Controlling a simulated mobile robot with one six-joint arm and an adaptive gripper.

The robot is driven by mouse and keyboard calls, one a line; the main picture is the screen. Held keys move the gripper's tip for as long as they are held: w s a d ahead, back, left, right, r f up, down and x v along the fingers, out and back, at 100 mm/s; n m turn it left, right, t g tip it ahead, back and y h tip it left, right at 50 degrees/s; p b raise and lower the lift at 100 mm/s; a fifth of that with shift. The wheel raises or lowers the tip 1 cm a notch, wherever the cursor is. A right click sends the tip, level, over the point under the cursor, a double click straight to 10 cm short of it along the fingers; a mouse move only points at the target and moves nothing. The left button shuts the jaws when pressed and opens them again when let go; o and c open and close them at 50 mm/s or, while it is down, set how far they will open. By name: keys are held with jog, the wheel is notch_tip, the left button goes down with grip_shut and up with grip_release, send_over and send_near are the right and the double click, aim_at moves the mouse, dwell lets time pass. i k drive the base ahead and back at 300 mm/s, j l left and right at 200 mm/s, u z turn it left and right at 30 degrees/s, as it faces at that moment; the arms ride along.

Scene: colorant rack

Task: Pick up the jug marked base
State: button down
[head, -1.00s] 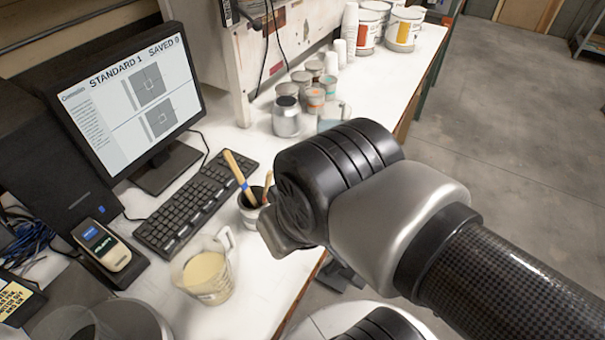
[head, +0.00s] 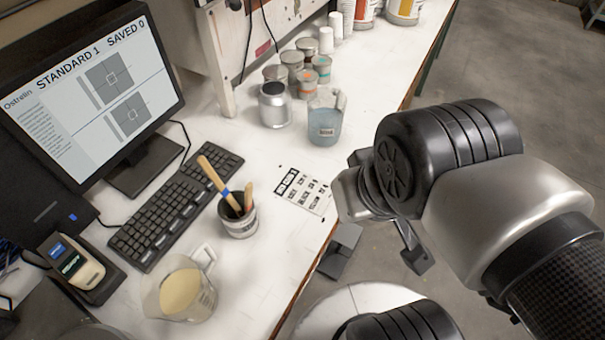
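Two clear jugs stand on the white bench in the head view. One jug (head: 182,289) at the front holds cream liquid and has its handle at the upper right. The other jug (head: 325,121) stands farther back, holds blue-grey liquid and has a small label. I cannot read which jug is marked base. My gripper (head: 413,252) is at the right, by the bench's right edge and apart from both jugs.
A pot with brushes (head: 238,216) stands between the front jug and a printed card (head: 303,190). A keyboard (head: 176,205) and monitor (head: 88,95) are at left. A metal can (head: 274,106) and several small tins stand beside the back jug. Bare bench lies right of the front jug.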

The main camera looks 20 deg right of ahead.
aim_at(175, 289)
jog(key=u, duration=1.9)
